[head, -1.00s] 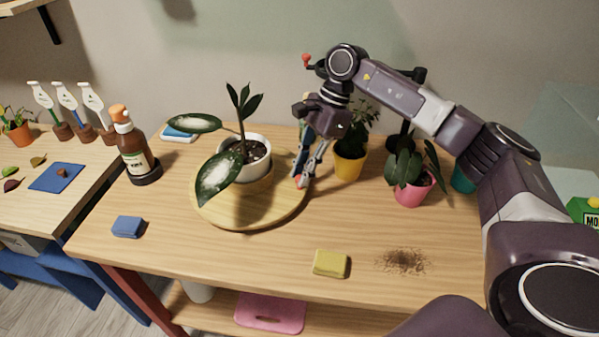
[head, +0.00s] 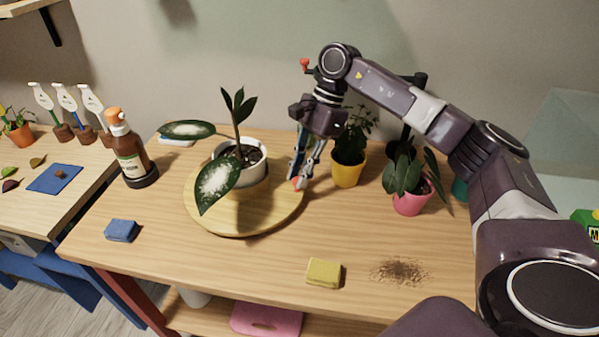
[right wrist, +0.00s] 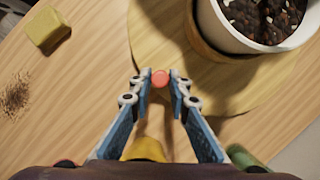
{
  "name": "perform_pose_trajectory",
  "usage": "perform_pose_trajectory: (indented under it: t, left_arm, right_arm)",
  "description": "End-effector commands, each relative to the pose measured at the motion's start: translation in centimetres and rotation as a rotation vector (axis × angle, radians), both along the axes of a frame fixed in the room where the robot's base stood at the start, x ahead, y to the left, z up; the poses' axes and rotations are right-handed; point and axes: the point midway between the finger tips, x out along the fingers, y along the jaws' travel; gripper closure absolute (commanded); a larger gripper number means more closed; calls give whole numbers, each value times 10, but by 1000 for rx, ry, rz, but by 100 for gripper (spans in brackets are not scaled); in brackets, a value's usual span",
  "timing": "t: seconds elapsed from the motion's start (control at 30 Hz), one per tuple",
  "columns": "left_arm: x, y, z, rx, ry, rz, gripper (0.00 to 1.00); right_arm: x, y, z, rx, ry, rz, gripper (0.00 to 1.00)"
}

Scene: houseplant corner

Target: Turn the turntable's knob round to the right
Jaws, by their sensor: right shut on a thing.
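The turntable (head: 270,216) is a round wooden disc on the table, left of the middle in the head view. It also fills much of the right wrist view (right wrist: 158,30). Its small red knob (head: 297,184) is at the disc's right edge and shows as a red disc (right wrist: 160,79) in the wrist view. My right gripper (right wrist: 160,82) is shut on the knob, one fingertip on each side; its blue fingers (head: 299,178) point down. A white pot (head: 256,168) with a large-leaved plant (head: 216,184) stands on the turntable. The leaves carry pale dust. My left gripper is out of view.
A yellow pot (head: 347,174) stands close to the right of my gripper, with a pink pot (head: 411,203) farther right. A brown bottle (head: 130,154) is at the left. A yellow sponge (head: 324,272), a blue sponge (head: 121,230) and spilled soil (head: 399,271) lie in front.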

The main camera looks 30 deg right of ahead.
Motion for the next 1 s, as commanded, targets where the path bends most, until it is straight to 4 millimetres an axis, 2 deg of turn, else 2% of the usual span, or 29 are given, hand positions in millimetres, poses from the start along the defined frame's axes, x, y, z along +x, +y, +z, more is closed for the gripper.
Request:
perform_pose_trajectory:
  t: [0.03, 0.17, 0.53, 0.67, 1.0]
  left_arm:
    - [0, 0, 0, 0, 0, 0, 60]
    - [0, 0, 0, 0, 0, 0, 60]
    - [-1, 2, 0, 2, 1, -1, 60]
    - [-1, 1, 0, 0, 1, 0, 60]
    - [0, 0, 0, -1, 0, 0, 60]
  right_arm:
    - [3, -2, 3, -1, -12, -6, 80]
    - [3, -2, 2, -1, -10, -5, 66]
    - [2, -3, 7, -1, -5, -3, 66]
    - [2, -10, 25, 0, -7, -4, 66]
    - [4, -38, 90, 0, -8, -6, 66]
